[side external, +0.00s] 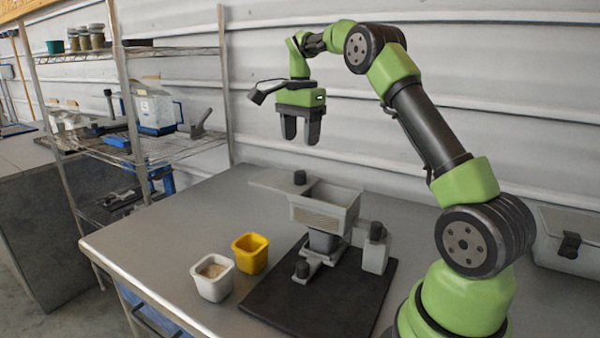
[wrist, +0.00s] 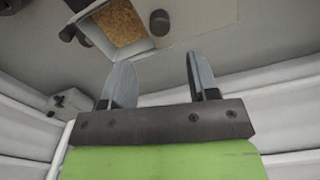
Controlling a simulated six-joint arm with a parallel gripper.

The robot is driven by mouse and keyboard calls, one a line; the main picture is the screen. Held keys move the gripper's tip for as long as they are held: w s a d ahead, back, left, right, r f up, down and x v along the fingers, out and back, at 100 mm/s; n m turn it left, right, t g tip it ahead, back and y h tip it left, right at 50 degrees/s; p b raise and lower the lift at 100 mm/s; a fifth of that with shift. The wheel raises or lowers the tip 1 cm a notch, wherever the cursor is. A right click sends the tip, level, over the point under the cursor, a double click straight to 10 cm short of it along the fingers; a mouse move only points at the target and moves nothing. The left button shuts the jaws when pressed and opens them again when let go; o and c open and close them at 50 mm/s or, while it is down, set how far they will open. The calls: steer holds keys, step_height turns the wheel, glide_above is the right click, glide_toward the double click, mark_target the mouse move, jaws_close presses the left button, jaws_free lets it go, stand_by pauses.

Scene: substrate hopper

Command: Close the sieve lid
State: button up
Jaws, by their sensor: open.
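The sieve lid (side external: 270,181) is a flat grey plate with a black knob (side external: 300,177), off to the left of the hopper opening in the side external view. The hopper (side external: 322,218) is a grey box with its top uncovered. In the wrist view, brown grains (wrist: 118,22) show inside the opening, with the lid (wrist: 205,15) and its knob (wrist: 160,22) to the right. My gripper (side external: 301,130) is open and empty, above the lid and knob and apart from them. Its two fingers (wrist: 157,75) also show in the wrist view.
The hopper stands on a black base plate (side external: 275,302). A block with a black knob (side external: 376,231) stands at its right. A white cup of grains (side external: 212,291) and a yellow cup (side external: 250,262) are at the left. A wire shelf (side external: 185,148) stands behind left.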

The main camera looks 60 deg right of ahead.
mark_target(300, 171)
step_height(300, 171, down, 9)
steer(key=shift+a, duration=0.1)
stand_by(0.3)
